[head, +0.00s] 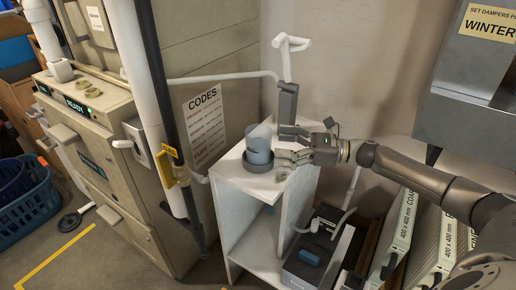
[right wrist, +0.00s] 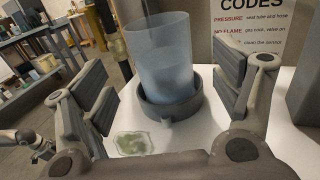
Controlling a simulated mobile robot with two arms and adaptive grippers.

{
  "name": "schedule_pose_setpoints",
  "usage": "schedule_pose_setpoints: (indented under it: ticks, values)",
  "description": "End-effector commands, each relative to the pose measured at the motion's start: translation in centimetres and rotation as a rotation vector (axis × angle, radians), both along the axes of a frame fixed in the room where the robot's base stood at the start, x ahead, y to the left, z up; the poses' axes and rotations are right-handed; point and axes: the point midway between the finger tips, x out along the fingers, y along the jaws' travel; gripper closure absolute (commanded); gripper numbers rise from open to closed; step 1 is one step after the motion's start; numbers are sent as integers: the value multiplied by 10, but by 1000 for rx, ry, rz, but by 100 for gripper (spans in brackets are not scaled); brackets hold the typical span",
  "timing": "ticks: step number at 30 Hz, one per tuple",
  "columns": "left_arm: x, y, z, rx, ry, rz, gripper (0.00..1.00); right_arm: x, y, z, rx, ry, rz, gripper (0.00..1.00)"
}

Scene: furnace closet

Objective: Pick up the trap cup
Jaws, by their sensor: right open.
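The trap cup (head: 259,147) is a translucent blue-grey cylinder, upright in a dark grey round base (head: 258,163) on a white stand. In the right wrist view the cup (right wrist: 160,58) shows in the middle, with the dark base (right wrist: 170,103) around its lower end. My right gripper (head: 285,143) is open and empty, just right of the cup in the head view. In the right wrist view its two fingers (right wrist: 168,92) lie either side of the cup, with a visible gap on each side.
A greenish smear or puddle (right wrist: 133,144) lies on the white stand top (head: 230,170) near the base. A dark grey upright post with white pipe (head: 288,103) stands behind. A furnace cabinet (head: 100,140) is at left, a dark pump-like unit (head: 316,255) below right.

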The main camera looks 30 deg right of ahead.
Motion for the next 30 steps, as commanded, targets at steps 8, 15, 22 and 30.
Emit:
schedule_pose_setpoints:
  ticks: [8,15,22,30]
  values:
    - [-3,1,-4,1,2,-1,60,11,15,0,0,-1,1,16]
    - [-14,1,-17,0,12,-3,60,31,40,-6,2,-3,1,16]
    - [-19,2,-23,2,15,-4,60,40,52,-9,-2,1,0,16]
    - [-18,2,-23,1,14,-4,60,40,52,-9,-2,1,-1,27]
